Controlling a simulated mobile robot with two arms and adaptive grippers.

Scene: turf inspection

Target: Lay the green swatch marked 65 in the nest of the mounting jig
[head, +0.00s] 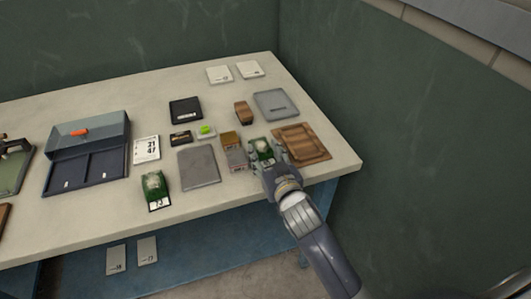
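My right gripper (265,153) is at the table's right part, with its fingers around a small green swatch (263,147) that has a pale patch. I cannot read that swatch's number, nor tell whether the fingers press on it. Another green swatch (156,187) with a pale tuft and a white label that seems to read 73 lies at the table's front, left of centre. A brown wooden board (303,145) with a rectangular recess, perhaps the mounting jig, lies just right of my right gripper; its recess looks empty. My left gripper is not in view.
Small brown and grey blocks (237,158) stand close left of the gripper. A grey tray (276,104) lies behind it, a grey plate (198,167) farther left. A card (146,149) reading 21 and 47 lies beside a blue case (88,160). The table's front right corner is clear.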

